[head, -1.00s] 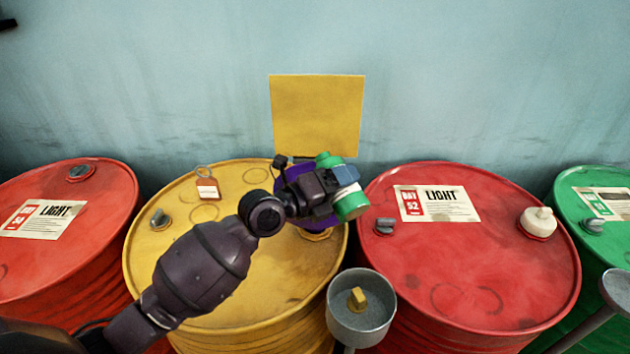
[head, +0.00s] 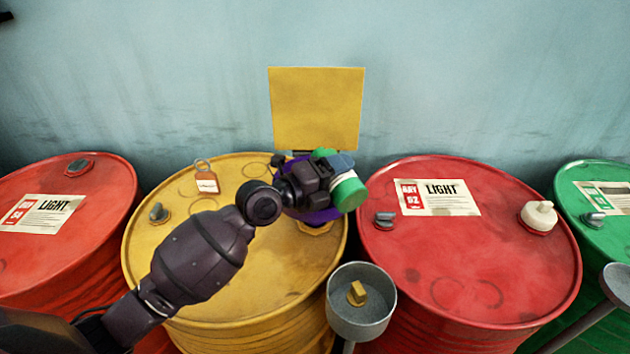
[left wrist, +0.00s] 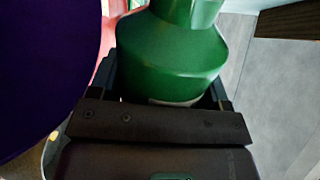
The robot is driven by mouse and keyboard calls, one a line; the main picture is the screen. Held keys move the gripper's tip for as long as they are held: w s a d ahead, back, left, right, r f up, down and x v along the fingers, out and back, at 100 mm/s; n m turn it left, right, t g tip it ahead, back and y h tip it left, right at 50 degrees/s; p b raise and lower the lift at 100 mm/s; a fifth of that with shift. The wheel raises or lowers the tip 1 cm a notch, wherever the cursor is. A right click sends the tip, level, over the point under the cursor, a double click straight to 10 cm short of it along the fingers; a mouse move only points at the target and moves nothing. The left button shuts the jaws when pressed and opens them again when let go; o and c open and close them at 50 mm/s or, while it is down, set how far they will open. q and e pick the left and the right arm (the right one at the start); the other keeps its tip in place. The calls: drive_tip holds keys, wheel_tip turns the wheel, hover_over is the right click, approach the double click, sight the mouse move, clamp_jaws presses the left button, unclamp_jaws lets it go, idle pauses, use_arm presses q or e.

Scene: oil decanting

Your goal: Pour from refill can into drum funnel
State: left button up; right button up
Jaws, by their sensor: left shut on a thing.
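The green refill can (head: 350,193) is in my left gripper (head: 338,168), which is shut on it. The can is tilted above the right part of the yellow drum (head: 190,308). A purple funnel (head: 318,215) stands in that drum's opening, just below and behind my gripper, which partly hides it. In the left wrist view the can (left wrist: 172,58) sits between the fingers, and a large purple surface, the funnel (left wrist: 45,65), fills the left side. The can's mouth is hidden in the head view, and I cannot see any flow. My right gripper is not in view.
Red drums stand left (head: 95,240) and right (head: 450,270). A green drum (head: 590,180) is at the far right. A grey metal cup (head: 372,325) holding a yellow cap (head: 357,293) stands in front. A yellow panel (head: 316,105) rises behind the yellow drum.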

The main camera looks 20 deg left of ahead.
use_arm(q)
drive_tip(key=shift+n, duration=0.3)
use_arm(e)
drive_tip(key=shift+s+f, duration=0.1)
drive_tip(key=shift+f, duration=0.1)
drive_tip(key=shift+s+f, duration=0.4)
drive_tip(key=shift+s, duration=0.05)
use_arm(q)
drive_tip(key=shift+f+n, duration=0.1)
drive_tip(key=shift+n, duration=0.2)
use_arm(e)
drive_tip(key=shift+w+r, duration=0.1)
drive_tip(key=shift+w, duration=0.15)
use_arm(q)
drive_tip(key=shift+a, duration=0.1)
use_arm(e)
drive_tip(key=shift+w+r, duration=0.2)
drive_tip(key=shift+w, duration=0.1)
use_arm(q)
drive_tip(key=shift+b, duration=0.3)
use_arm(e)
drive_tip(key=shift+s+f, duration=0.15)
use_arm(q)
drive_tip(key=shift+w+f+n, duration=0.1)
drive_tip(key=shift+n, duration=0.3)
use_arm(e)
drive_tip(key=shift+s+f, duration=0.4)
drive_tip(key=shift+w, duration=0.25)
